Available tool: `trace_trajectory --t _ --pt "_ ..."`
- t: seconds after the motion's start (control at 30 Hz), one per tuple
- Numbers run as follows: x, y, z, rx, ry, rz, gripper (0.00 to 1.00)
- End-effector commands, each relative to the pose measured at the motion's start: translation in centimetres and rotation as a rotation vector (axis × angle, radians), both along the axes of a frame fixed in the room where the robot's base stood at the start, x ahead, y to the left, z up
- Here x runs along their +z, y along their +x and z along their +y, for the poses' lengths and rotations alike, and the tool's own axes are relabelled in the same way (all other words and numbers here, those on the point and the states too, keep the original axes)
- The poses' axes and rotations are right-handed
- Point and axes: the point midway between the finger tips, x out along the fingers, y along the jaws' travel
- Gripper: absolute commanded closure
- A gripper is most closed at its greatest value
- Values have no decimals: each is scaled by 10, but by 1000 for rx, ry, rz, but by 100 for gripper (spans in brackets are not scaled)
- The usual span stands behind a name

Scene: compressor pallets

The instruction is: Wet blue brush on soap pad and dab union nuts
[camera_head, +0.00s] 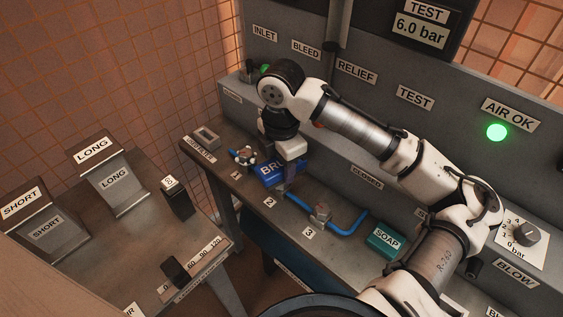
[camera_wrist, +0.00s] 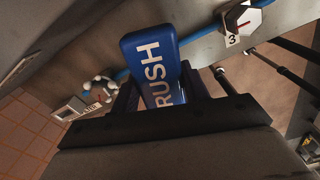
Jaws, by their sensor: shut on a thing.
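The blue brush (camera_head: 270,173) is a block lettered BRUSH. My gripper (camera_wrist: 160,88) is shut on it, with the lettered face (camera_wrist: 150,65) between the dark fingers. In the head view the brush is over the blue pipe near label 2. It hides the fitting there, and I cannot tell whether it touches. A union nut (camera_head: 320,212) sits on the pipe by label 3, right of the brush; it also shows in the wrist view (camera_wrist: 241,20). Another fitting (camera_head: 243,156) is by label 1, to the left. The teal soap pad (camera_head: 384,241) lies on the bench right of nut 3.
The panel with INLET, BLEED, RELIEF and TEST labels rises close behind the bench. A grey box (camera_head: 204,138) stands at the bench's left end. A side table (camera_head: 140,245) with LONG and SHORT holders is at the left, across a gap. The green AIR OK lamp (camera_head: 497,132) is lit.

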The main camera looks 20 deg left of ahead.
Motion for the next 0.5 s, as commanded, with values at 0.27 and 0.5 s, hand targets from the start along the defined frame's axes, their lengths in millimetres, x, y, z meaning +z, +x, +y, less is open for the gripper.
trace_trajectory --t 0.27,0.5 --pt "-6 0 0 0 0 0 80" --pt "-12 0 0 0 0 0 80"
